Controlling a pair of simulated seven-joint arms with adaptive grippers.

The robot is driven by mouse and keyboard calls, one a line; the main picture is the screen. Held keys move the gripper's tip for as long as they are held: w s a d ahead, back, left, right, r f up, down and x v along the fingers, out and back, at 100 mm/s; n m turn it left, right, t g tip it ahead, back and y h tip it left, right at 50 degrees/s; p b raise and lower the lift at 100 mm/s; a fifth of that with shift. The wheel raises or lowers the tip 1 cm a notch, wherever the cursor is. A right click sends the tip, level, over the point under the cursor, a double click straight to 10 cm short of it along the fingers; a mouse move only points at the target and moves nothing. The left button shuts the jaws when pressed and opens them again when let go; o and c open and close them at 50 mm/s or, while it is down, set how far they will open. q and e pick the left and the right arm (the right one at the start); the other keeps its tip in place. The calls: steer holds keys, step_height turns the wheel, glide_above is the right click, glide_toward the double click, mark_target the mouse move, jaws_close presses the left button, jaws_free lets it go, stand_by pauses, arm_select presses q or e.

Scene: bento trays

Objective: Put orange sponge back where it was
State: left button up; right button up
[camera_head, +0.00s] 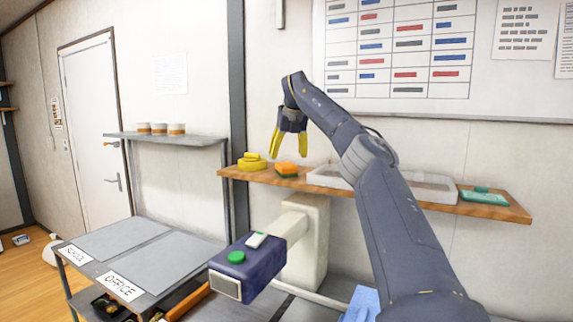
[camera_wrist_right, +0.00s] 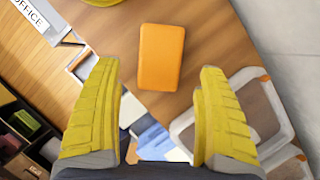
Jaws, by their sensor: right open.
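The orange sponge (camera_head: 287,170) lies on the wooden wall shelf (camera_head: 495,208), between a yellow round item and a clear container. It also shows in the right wrist view (camera_wrist_right: 161,57), flat on the wood, ahead of and between the fingertips. My right gripper (camera_head: 289,155) has yellow fingers, points down and is just above the sponge. Its fingers are spread in the right wrist view (camera_wrist_right: 155,85), open and empty, apart from the sponge. My left gripper does not show.
A yellow round item (camera_head: 252,162) sits left of the sponge. Clear containers (camera_head: 425,187) and a green item (camera_head: 483,195) are to its right on the shelf. A bench with grey mats (camera_head: 123,238) is at lower left. A whiteboard (camera_head: 400,106) hangs above the shelf.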

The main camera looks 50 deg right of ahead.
steer(key=shift+v, duration=2.75)
